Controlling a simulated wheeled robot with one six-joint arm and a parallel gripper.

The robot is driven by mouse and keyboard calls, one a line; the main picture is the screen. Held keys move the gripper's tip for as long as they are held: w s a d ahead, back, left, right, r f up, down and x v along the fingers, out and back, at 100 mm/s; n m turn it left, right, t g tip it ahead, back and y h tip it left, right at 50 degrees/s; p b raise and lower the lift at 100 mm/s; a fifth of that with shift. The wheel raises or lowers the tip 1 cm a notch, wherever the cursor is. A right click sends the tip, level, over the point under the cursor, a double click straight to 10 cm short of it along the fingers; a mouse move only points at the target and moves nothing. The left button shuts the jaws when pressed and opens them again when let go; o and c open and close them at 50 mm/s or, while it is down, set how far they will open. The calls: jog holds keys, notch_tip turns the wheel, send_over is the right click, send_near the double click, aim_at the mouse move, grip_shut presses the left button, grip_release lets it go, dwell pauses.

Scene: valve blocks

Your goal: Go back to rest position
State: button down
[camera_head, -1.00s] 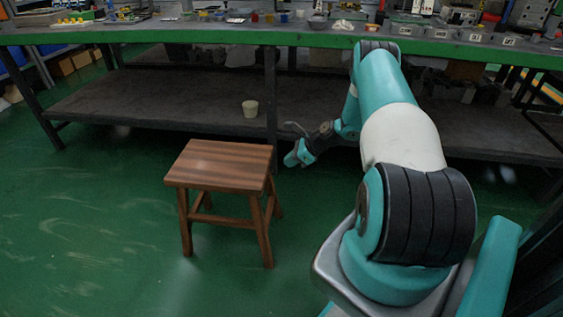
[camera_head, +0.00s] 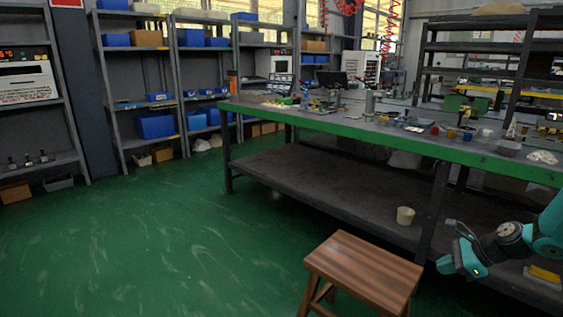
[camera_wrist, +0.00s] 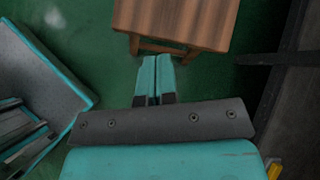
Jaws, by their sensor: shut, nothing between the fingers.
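My gripper (camera_wrist: 154,78) shows in the wrist view with its two teal fingers together and nothing between them. It points toward a brown wooden stool (camera_wrist: 178,22), which stands beyond the fingertips over the green floor. In the head view the stool (camera_head: 364,268) stands at the lower right, cut off by the bottom edge. My teal and black wrist (camera_head: 500,245) is right of the stool, near the workbench's lower shelf; the fingertips are not clear there.
A long workbench (camera_head: 340,122) with a green edge holds many small items on top. Shelving with blue bins (camera_head: 155,125) lines the back left. The green floor (camera_head: 170,240) at left is clear.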

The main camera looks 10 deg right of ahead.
jog(key=s+a+r+n+g, duration=0.2)
jog(key=a+r+n, duration=0.7)
jog(key=a, duration=0.5)
jog(key=s+a+r+n+g, duration=0.2)
jog(key=a+r+n, duration=0.7)
jog(key=a, duration=0.5)
jog(key=s+a+r+n+g+h, duration=0.1)
jog(key=s+a+r+n, duration=0.1)
jog(key=s+a+n, duration=0.35)
jog(key=s+a+r+n, duration=0.2)
jog(key=s+r+n, duration=0.1)
jog(key=s, duration=0.5)
jog(key=s+a+r+n+g+h, duration=0.1)
jog(key=s+a+r+n, duration=0.1)
jog(key=s+a+n, duration=0.35)
notch_tip(320, 180, up, 25)
jog(key=s+d+p, duration=0.2)
jog(key=p, duration=2.2)
jog(key=shift+m+p, duration=0.35)
jog(key=shift+m, duration=0.05)
jog(key=shift+s, duration=0.1)
